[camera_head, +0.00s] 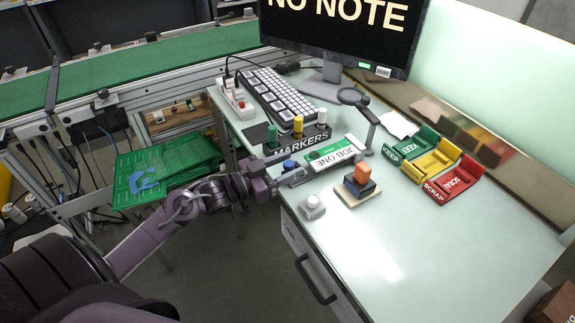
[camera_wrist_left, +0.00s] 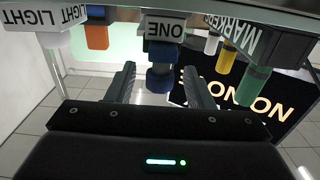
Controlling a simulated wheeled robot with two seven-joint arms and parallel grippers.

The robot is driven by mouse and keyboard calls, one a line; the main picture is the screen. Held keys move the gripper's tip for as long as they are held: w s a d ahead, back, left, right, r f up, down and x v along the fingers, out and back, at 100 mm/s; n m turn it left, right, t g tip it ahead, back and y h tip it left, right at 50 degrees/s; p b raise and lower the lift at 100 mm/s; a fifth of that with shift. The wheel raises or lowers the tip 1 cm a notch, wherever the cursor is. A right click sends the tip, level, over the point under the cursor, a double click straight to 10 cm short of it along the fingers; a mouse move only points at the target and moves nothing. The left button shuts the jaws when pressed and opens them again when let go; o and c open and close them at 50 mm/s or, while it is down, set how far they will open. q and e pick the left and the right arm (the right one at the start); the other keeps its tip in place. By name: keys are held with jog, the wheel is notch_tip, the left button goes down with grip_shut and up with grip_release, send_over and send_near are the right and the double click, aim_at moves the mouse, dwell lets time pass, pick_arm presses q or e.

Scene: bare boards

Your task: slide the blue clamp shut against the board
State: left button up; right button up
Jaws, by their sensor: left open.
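The blue clamp (camera_head: 290,164) shows as a small blue knob at the left end of the board fixture labelled JOB ONE (camera_head: 345,154). In the left wrist view the blue clamp (camera_wrist_left: 160,82) hangs in the upside-down picture, below the ONE label. A green board (camera_head: 322,152) lies in the fixture; whether the clamp touches it I cannot tell. My left gripper (camera_head: 288,172) is at the clamp, low over the desk. In the left wrist view its two fingers (camera_wrist_left: 162,88) are open, one on each side of the blue knob, with gaps. My right gripper is not in view.
A MARKERS holder (camera_head: 300,141) with green, yellow and white markers stands just behind the fixture. The front right desk is clear.

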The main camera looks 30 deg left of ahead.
pick_arm(q)
jog(key=v, duration=0.7)
jog(key=shift+s+a, duration=0.15)
jog(key=shift+s, duration=0.05)
jog(key=shift+f, duration=0.1)
jog(key=s+a+f+n+g+y, duration=0.1)
jog(key=a+f+n+y, duration=0.15)
jog(key=f, duration=0.55)
jog(key=a+f+n+y, duration=0.1)
jog(key=a+f+y, duration=0.2)
jog(key=f, duration=0.5)
jog(key=s+f+n+g+y, duration=0.15)
jog(key=s+f, duration=0.25)
jog(key=f, duration=0.5)
jog(key=s+f+g+y, duration=0.1)
jog(key=s+f+g, duration=0.25)
jog(key=f, duration=0.45)
jog(key=s+d+f+g, duration=0.4)
jog(key=s+d+f, duration=0.3)
jog(key=s+f, duration=0.3)
jog(key=s+d+f+m+g+y, duration=0.1)
jog(key=s+d+f+g, duration=0.3)
jog(key=s+f, duration=0.6)
jog(key=s+d, duration=0.2)
jog(key=s, duration=0.5)
jog(key=shift+s+d+f+m+g+p, duration=0.25)
jog(key=shift+d+m+g+p, duration=0.05)
jog(key=shift+d+p, duration=0.1)
